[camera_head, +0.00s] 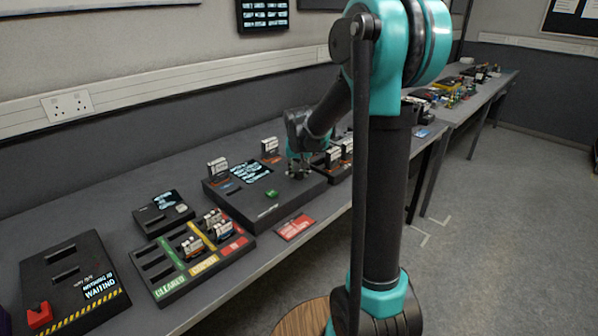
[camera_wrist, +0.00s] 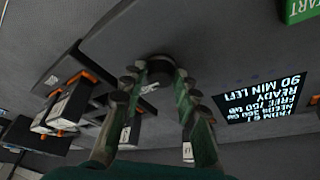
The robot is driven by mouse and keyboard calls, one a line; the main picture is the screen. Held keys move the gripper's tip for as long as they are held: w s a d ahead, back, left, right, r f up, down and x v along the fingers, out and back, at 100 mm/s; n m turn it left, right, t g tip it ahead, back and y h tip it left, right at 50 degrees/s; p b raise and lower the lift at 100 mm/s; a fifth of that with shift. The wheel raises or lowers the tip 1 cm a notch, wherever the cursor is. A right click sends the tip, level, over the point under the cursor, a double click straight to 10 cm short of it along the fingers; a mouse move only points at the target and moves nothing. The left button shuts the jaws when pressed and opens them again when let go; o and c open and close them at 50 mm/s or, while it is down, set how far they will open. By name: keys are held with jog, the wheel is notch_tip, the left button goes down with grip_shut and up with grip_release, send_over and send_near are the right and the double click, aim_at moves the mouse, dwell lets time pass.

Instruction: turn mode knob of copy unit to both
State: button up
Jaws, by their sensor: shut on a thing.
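The copy unit (camera_head: 240,200) is a dark box on the bench with a lit screen (camera_head: 250,172) and a green START button (camera_head: 271,194). In the wrist view its screen (camera_wrist: 258,102) and the START button (camera_wrist: 302,9) show upside down at the right. My gripper (camera_head: 299,174) is over the right part of the unit's top. In the wrist view my gripper (camera_wrist: 157,88) is shut on the dark round mode knob (camera_wrist: 157,64), with one finger on each side. White lettering beside the knob is partly hidden, so its setting cannot be read. In the head view my gripper hides the knob.
A sorting tray (camera_head: 160,290) with coloured lanes and several cartridges stands in front left. A small dark box (camera_head: 148,222) and a WAITING rack (camera_head: 75,312) are further left. A red card (camera_head: 294,227) lies near the bench edge. Cartridges (camera_wrist: 68,106) stand close to my fingers.

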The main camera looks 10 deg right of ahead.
dwell(0.3)
jog(key=o, duration=1.2)
jog(key=shift+c, duration=0.2)
jog(key=shift+r, duration=0.1)
jog(key=v, duration=1.1)
jog(key=shift+s+r, duration=0.15)
jog(key=shift+r, duration=0.25)
